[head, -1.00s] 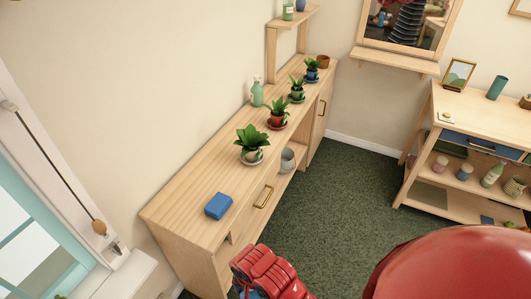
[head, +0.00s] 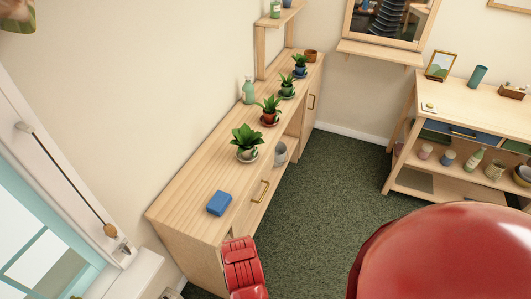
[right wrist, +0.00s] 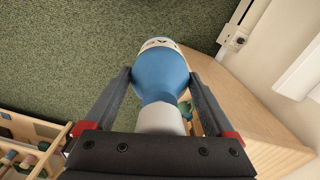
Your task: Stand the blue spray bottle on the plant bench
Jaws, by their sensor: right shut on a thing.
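The blue spray bottle (right wrist: 160,75) is in my right gripper (right wrist: 158,82), with dark fingers on both sides of it in the right wrist view. Its white neck (right wrist: 160,120) is nearest the palm, and its labelled end points away, over green carpet. The plant bench is the long pale wooden cabinet (head: 190,188) along the wall in the head view; its wood also shows at the right of the right wrist view (right wrist: 250,100). My red arm is beside the bench's near end in the head view, where the bottle is hidden. My left gripper is not in view.
On the bench are a blue block (head: 219,203), several potted plants, such as the nearest (head: 247,142), a green bottle (head: 249,91) and a brown pot (head: 310,56). Bare wood surrounds the block. A wooden shelf unit (head: 490,98) stands right, across open carpet (head: 330,190).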

